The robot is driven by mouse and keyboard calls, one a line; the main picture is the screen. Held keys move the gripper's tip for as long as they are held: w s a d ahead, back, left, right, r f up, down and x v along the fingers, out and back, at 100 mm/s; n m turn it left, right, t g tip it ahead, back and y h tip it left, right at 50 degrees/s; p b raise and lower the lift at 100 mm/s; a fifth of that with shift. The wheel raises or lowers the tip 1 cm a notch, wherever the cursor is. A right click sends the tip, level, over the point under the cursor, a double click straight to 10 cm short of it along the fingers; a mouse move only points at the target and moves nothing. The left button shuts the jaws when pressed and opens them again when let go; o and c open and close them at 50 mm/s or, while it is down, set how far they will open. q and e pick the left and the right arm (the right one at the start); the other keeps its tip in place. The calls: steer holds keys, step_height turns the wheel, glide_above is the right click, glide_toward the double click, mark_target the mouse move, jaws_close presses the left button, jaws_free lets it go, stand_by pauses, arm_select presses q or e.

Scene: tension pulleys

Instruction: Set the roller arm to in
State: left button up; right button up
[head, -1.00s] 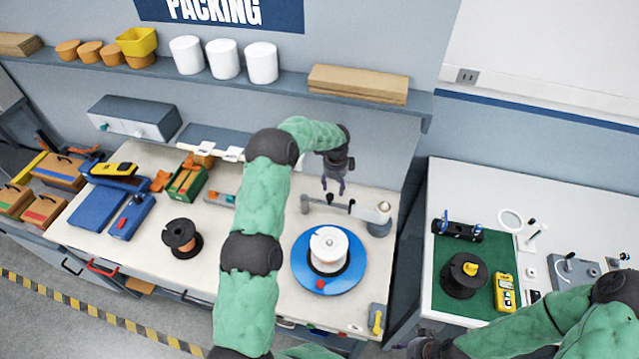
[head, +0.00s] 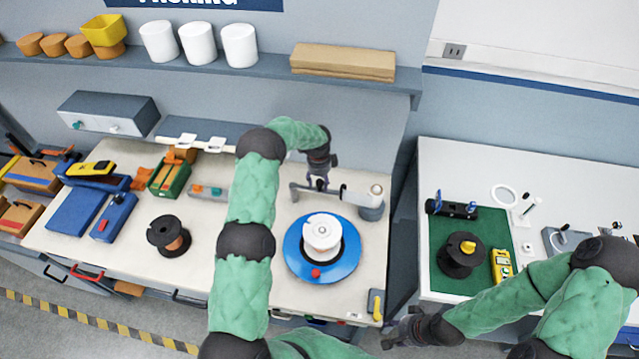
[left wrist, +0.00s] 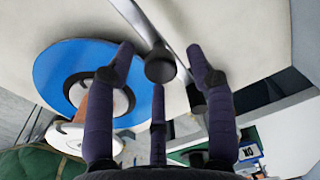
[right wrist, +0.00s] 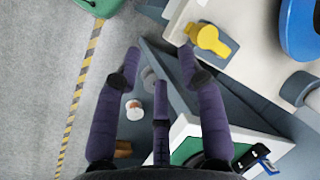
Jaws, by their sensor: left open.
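The roller arm (head: 330,190) is a grey bar at the back of the pale bench. It runs left from a white-capped grey post (head: 373,200), behind the blue disc (head: 320,268) with its white spool (head: 322,232). My left gripper (head: 318,182) is open and low over the bar. In the left wrist view, a black knob on the arm (left wrist: 160,66) lies between the spread fingers (left wrist: 160,75), with no clear contact. My right gripper (head: 388,338) is by the bench's front right corner; in the right wrist view its fingers (right wrist: 160,70) are spread and empty.
A dark spool (head: 168,236) stands left of the disc. A yellow-handled part (head: 376,306) is at the front right corner. A gap separates this bench from the white table (head: 470,155) with a green mat (head: 490,225). A shelf (head: 260,68) runs above.

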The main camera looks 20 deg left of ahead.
arm_select(q)
steer(key=shift+f, duration=0.3)
arm_select(e)
steer(key=shift+f, duration=0.1)
arm_select(q)
jaws_close()
